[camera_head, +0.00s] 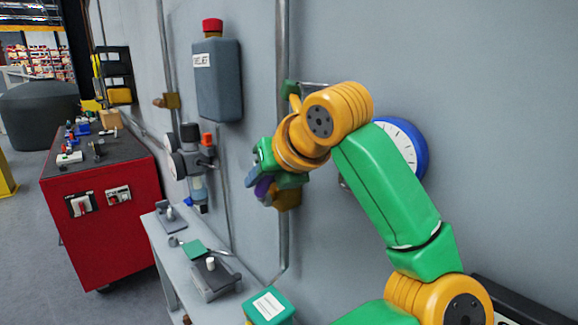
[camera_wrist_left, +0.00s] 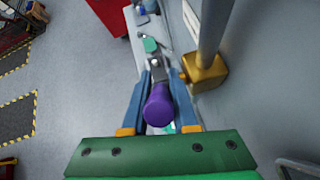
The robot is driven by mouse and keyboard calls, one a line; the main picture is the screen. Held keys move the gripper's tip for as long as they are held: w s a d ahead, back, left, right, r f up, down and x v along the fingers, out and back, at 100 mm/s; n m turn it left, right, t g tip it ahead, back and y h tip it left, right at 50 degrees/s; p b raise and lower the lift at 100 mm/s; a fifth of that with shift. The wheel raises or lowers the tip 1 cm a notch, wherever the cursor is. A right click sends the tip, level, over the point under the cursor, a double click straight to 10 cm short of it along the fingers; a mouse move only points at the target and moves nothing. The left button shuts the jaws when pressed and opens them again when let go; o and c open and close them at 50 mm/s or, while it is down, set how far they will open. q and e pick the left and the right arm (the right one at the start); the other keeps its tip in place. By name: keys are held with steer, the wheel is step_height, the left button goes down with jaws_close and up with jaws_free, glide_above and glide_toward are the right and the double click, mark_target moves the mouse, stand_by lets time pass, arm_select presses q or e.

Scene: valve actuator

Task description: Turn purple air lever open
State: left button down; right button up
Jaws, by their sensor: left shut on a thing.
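The purple lever (camera_head: 264,186) shows partly between the fingers of my left gripper (camera_head: 256,183) in the head view, close to the wall. In the left wrist view the purple lever (camera_wrist_left: 159,106) points at the camera between the two blue-grey fingers of the left gripper (camera_wrist_left: 160,82), which is shut on it. The brass valve body (camera_head: 288,197) sits on the vertical grey pipe, partly hidden by the gripper. It also shows in the wrist view (camera_wrist_left: 206,72), right of the fingers. My right gripper is not in view.
A blue-rimmed gauge (camera_head: 420,150) is partly behind my arm. A grey relief tank (camera_head: 217,80) and a filter unit (camera_head: 190,160) hang on the wall to the left. A narrow grey bench (camera_head: 160,232) with parts stands below, beside a red cabinet (camera_head: 100,230).

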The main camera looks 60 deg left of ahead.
arm_select(q)
steer(key=h+p, duration=0.1)
steer(key=a+h, duration=0.1)
steer(key=shift+s+a+r+h+p, duration=0.15)
steer(key=shift+r+h+p, duration=0.15)
steer(key=shift+r+p, duration=0.05)
steer(key=shift+s+a+f+t+h+p, duration=0.15)
steer(key=shift+a+t+h+p, duration=0.3)
steer(key=shift+h, duration=0.75)
steer(key=shift+a, duration=0.15)
steer(key=c, duration=0.7)
jaws_free()
steer(key=shift+a+f, duration=0.1)
